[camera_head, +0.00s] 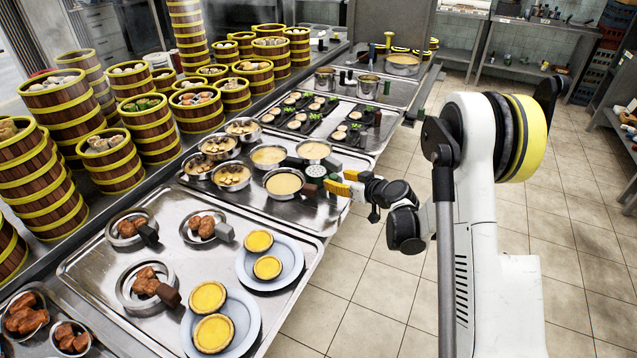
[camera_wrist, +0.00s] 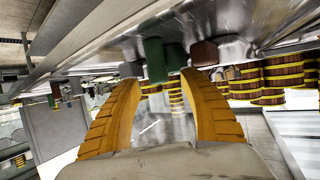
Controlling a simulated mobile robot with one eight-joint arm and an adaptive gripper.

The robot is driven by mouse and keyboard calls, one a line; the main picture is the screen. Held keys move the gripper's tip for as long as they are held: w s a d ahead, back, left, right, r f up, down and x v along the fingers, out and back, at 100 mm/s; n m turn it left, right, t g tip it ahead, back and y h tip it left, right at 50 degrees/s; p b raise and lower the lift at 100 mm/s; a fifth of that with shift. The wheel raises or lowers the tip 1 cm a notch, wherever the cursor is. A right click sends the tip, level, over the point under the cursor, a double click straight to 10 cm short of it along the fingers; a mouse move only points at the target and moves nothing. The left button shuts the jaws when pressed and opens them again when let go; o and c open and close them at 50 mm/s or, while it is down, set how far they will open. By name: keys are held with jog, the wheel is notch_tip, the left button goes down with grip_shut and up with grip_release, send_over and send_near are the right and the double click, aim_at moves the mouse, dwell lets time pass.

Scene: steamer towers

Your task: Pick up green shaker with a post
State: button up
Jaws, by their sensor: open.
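A green block-shaped piece (camera_head: 333,176), which looks like the green shaker, is at the right edge of the middle metal tray. In the wrist view the green piece (camera_wrist: 155,60) shows just past and between my fingertips. I cannot make out its post. My gripper (camera_head: 341,183) has yellow fingers and reaches in from the right at the tray's edge. In the wrist view my gripper (camera_wrist: 159,82) has its two fingers spread, one on each side of the green piece. I see no clear contact.
A dark red-brown piece (camera_wrist: 204,52) is beside the green one. Pans of yellow liquid (camera_head: 284,184) are close to the left of my gripper. Plates with egg tarts (camera_head: 270,262) are nearer. Steamer towers (camera_head: 117,162) line the left. The tiled floor (camera_head: 375,290) is clear.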

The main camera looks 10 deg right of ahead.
jog(key=b+x, duration=0.1)
jog(key=x, duration=0.2)
jog(key=shift+w+f, duration=0.1)
jog(key=shift+w, duration=0.1)
grip_shut()
notch_tip(320, 180, up, 5)
jog(key=p, duration=0.2)
jog(key=shift+f+p, duration=0.2)
jog(key=shift+p, duration=0.15)
jog(key=s+d+r+p, duration=0.1)
jog(key=d+r+p, duration=0.1)
jog(key=d, duration=0.3)
jog(key=s+d+r+p, duration=0.1)
jog(key=d+r, duration=0.3)
jog(key=d, duration=0.2)
jog(key=shift+s+d+r+p, duration=0.25)
jog(key=shift+s+p, duration=0.05)
jog(key=shift+p, duration=0.05)
